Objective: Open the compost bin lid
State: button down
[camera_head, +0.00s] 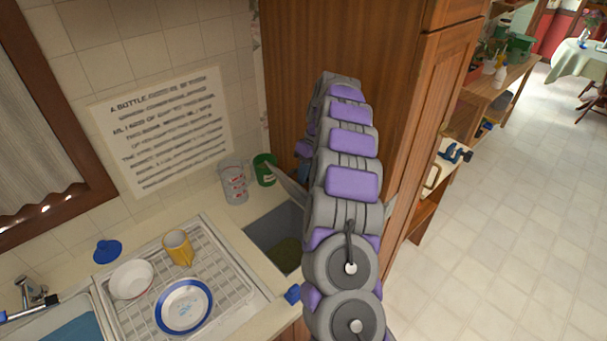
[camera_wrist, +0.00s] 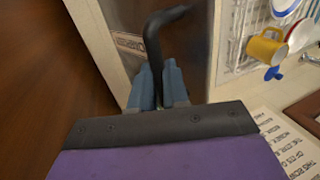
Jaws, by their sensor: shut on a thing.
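The compost bin shows in the head view as a grey recess (camera_head: 272,232) in the counter, with something dark green inside. A pale, tilted flap (camera_head: 289,187) at its far side looks like the lid, partly hidden by my arm. In the wrist view, my gripper's (camera_wrist: 161,88) two blue fingers are shut on a black curved handle (camera_wrist: 154,45). Behind the handle are a grey, blurred surface (camera_wrist: 188,52) and a small, hard-to-read label (camera_wrist: 130,44). How the handle joins the lid is not clear. In the head view my arm hides the gripper.
A dish rack (camera_head: 225,285) holds a yellow mug (camera_head: 178,248), a white bowl (camera_head: 131,279) and a blue-rimmed plate (camera_head: 184,305). A glass (camera_head: 233,182) and green can (camera_head: 265,169) stand behind the bin. A wooden cabinet (camera_head: 405,120) rises close by my arm. Open floor lies right.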

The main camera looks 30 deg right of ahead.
jog(key=shift+s+d+f, duration=0.1)
jog(key=shift+d+f, duration=0.05)
jog(key=shift+f, duration=0.2)
jog(key=shift+d+f, duration=0.1)
jog(key=shift+d, duration=0.55)
jog(key=c, duration=1.5)
grip_release()
jog(key=shift+c, duration=0.2)
jog(key=shift+o, duration=0.7)
jog(key=shift+w+f, duration=0.2)
jog(key=shift+o, duration=1.4)
jog(key=shift+w+r, duration=0.15)
jog(key=shift+w, duration=0.05)
jog(key=shift+r, duration=0.15)
